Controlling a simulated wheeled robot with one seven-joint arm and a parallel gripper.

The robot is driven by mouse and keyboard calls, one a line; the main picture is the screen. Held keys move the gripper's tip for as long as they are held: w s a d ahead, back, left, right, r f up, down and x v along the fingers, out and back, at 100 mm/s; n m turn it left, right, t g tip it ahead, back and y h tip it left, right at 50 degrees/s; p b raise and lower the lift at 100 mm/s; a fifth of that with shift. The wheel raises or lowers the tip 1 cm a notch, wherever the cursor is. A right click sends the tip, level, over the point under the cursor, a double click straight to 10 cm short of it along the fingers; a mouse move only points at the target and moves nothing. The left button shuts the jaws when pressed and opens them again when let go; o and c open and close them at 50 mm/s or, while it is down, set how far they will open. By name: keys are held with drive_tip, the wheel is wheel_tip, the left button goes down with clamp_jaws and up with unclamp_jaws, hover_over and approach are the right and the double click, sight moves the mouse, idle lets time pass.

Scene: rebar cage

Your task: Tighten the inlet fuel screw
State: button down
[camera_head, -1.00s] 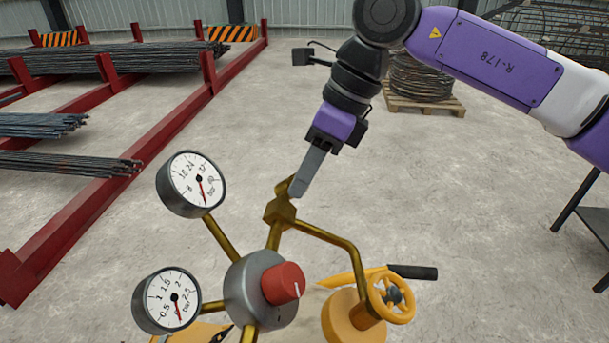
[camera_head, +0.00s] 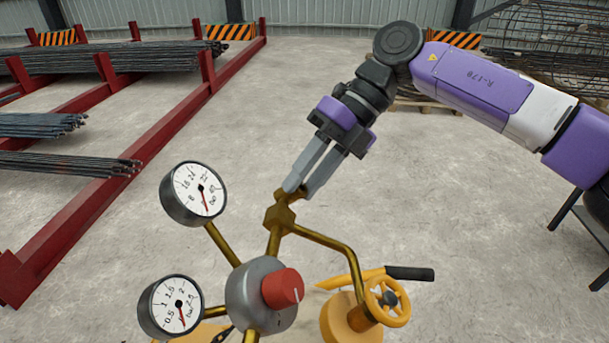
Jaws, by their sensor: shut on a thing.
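My gripper (camera_head: 297,190) reaches down from the upper right. Its two long grey fingers are close together at the top of the brass fitting (camera_head: 280,215), shut on a small brass screw (camera_head: 290,193) there. The fingertips partly hide the screw. I take this to be the inlet fuel screw, though no label shows. The fitting joins brass pipes leading down to a grey regulator body (camera_head: 252,293) with a red knob (camera_head: 282,288).
Two round gauges (camera_head: 193,193) (camera_head: 169,307) stand left of the regulator. An orange valve handwheel (camera_head: 387,301) and a black-handled orange tool (camera_head: 408,273) are at lower right. A red rack (camera_head: 130,170) with rebar bundles is at left. The concrete floor behind is clear.

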drive_tip(key=shift+w+d+m+g+y, duration=0.1)
drive_tip(key=shift+m+g+y, duration=0.2)
drive_tip(key=shift+m+y, duration=0.85)
drive_tip(key=shift+m+h, duration=0.25)
drive_tip(key=shift+m, duration=0.3)
drive_tip(key=c, duration=1.4)
unclamp_jaws()
drive_tip(key=shift+o, duration=0.2)
drive_tip(key=b+v, duration=0.2)
drive_tip(key=v, duration=0.5)
drive_tip(key=shift+d+r, duration=0.2)
drive_tip(key=shift+d, duration=0.05)
